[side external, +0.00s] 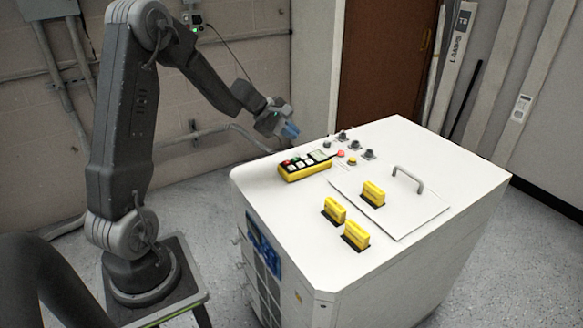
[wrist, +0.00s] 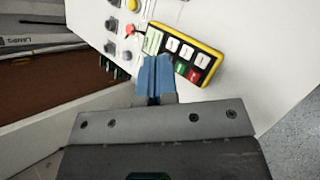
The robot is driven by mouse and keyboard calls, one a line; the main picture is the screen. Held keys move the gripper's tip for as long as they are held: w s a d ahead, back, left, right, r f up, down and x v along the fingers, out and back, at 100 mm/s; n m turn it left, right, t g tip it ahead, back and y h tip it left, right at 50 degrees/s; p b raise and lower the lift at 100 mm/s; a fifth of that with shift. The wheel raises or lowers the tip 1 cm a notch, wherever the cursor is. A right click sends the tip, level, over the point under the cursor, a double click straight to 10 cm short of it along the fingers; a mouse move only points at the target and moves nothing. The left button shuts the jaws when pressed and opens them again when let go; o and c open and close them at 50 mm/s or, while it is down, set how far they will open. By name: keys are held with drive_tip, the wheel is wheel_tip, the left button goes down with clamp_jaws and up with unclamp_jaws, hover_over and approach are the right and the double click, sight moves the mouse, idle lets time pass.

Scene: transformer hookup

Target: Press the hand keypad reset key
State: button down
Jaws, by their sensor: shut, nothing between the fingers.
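The hand keypad (side external: 305,167) is a yellow-edged black box lying on the white cabinet top near its far left edge. In the wrist view the keypad (wrist: 186,52) shows white keys, a green key and a red key, with a pale panel at its left end. I cannot read any key labels, so I cannot tell which is the reset key. My gripper (side external: 290,131) has blue fingertips and is above the cabinet's far left edge, higher than the keypad and apart from it. In the wrist view my gripper (wrist: 155,78) is shut and empty, its tips beside the keypad's pale-panel end.
The white cabinet (side external: 440,160) carries several dark knobs (side external: 368,154), a red button (side external: 341,153) and a yellow button (side external: 351,161) beyond the keypad.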

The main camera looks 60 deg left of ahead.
sight(291, 168)
drive_tip(key=shift+f, duration=3.95)
drive_tip(key=shift+f, duration=0.1)
drive_tip(key=shift+f, duration=0.3)
drive_tip(key=shift+f, duration=0.4)
drive_tip(key=shift+r, duration=0.85)
drive_tip(key=shift+r, duration=2.5)
